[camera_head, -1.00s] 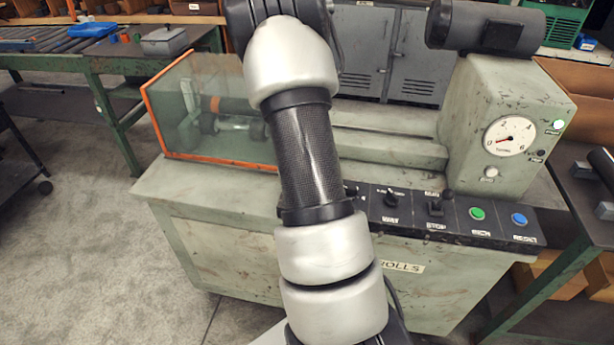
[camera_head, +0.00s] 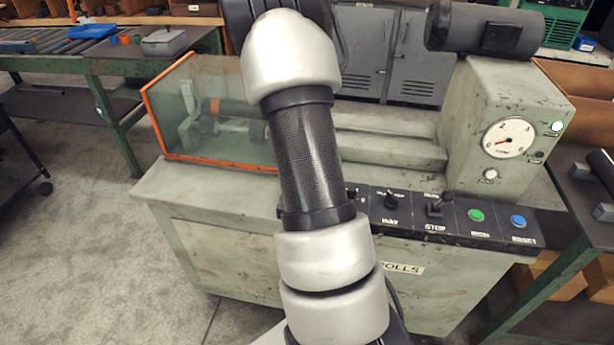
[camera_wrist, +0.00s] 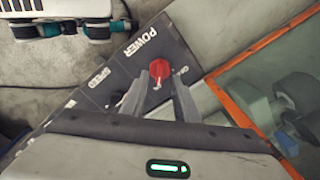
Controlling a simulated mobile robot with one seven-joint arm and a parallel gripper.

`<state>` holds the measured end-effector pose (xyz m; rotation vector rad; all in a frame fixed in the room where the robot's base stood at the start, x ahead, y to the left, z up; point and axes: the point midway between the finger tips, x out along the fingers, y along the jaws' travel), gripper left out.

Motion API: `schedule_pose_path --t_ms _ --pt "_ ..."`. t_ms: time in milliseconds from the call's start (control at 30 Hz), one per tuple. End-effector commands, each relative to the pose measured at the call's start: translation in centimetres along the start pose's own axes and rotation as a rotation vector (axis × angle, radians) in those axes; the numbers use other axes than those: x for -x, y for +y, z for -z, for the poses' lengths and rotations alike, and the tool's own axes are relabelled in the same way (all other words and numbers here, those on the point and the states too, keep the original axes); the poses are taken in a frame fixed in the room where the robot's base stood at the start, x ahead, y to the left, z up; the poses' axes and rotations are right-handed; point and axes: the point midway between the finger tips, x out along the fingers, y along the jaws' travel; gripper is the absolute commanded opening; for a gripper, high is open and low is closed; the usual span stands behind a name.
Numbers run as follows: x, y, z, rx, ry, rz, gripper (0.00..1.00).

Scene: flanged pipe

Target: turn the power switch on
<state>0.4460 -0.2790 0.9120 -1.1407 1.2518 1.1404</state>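The power switch is a red knob (camera_wrist: 160,70) on the dark control panel, beside the printed word POWER in the wrist view. My gripper (camera_wrist: 157,88) is open, with its two fingers pointing at the panel. The fingertips are just short of the red knob in the picture, one toward each side of it. I cannot tell whether either finger touches it. In the head view my arm hides the red knob and the gripper; the rest of the control panel (camera_head: 465,230) shows to the right.
The panel also carries black knobs (camera_head: 390,199), a green button (camera_head: 477,215) and a blue button (camera_head: 518,221). An orange-edged clear guard (camera_head: 200,160) stands left of my arm and close by in the wrist view. A dial gauge (camera_head: 508,137) is at right.

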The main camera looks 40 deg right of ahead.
Motion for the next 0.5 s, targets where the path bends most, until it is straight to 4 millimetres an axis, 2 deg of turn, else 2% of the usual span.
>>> schedule_pose_path --t_ms 33,200,400,500 --pt "1.6 -0.2 0.0 0.000 0.003 0.006 0.28" --pt "5.9 -0.1 0.1 -0.001 0.003 0.006 0.28" --pt "10.4 -0.1 0.1 -0.001 0.003 0.005 0.28" --pt "12.0 -0.1 0.0 -0.002 0.002 0.004 0.28"
